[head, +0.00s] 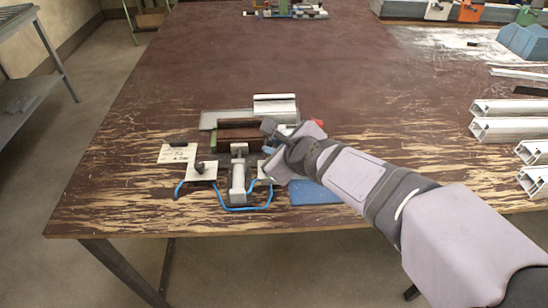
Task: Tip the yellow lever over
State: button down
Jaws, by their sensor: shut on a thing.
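I cannot make out a yellow lever in the head view; my gripper and wrist cover part of the clamp fixture where it may be. The clamp fixture has a dark brown block (238,135), a light metal profile piece (275,103) behind it and a grey plate (210,120). A pale cylinder (239,178) stands in front of the block. My gripper (268,128) is at the right end of the brown block, low over the fixture. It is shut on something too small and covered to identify.
Cream plates (178,153) and a blue hose (232,209) lie at the fixture's front left. A blue mat (318,194) is partly under my arm. Metal profiles (508,130) lie at the right.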

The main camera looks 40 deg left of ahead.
jog(key=shift+r+t+y+b, duration=0.2)
jog(key=shift+t+y+b, duration=0.1)
jog(key=shift+b, duration=0.6)
jog(key=c, duration=1.7)
grip_release()
jog(key=shift+f, duration=0.1)
jog(key=shift+d, duration=0.1)
jog(key=shift+p+v, duration=1.15)
jog(key=shift+v, duration=2.5)
